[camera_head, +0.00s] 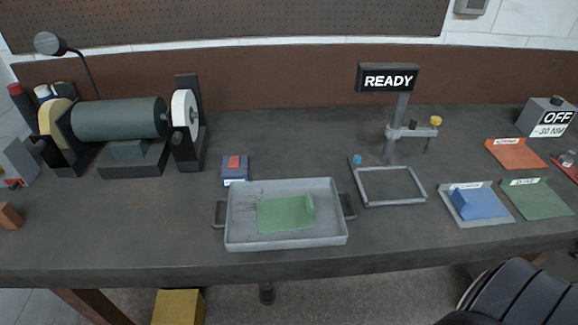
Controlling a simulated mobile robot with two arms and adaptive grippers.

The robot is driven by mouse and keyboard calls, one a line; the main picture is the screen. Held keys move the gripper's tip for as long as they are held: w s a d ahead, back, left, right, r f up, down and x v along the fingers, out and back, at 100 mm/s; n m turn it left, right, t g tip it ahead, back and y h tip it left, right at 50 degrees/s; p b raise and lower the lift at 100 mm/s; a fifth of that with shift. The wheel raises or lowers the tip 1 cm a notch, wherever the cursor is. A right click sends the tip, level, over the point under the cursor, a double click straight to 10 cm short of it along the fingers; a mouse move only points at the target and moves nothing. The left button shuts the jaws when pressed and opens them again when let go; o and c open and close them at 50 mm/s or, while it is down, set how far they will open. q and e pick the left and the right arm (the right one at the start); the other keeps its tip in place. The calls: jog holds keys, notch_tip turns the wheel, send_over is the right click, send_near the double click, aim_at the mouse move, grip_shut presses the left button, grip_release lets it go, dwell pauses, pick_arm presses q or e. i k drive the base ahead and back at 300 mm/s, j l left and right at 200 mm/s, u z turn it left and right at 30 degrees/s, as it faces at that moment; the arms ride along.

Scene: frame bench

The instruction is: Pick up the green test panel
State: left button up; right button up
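A green panel (283,214) lies in a shallow grey metal tray (240,240) near the front middle of the bench. Its right end seems to stand up a little, and a few thin dark strands show by its upper left corner. The tray has a handle on its left and right sides. Neither my left nor my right gripper is in view, and nothing touches the panel from above.
A bench grinder (118,118) stands at the back left. A small blue block with a red top (235,169) sits behind the tray. Right of it are an empty frame (364,186) under a READY sign (388,79), a blue piece (478,203), a green mat (537,199) and an orange mat (515,155).

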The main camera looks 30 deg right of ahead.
aim_at(291, 213)
jog(key=l+z, duration=0.1)
jog(key=z, duration=0.8)
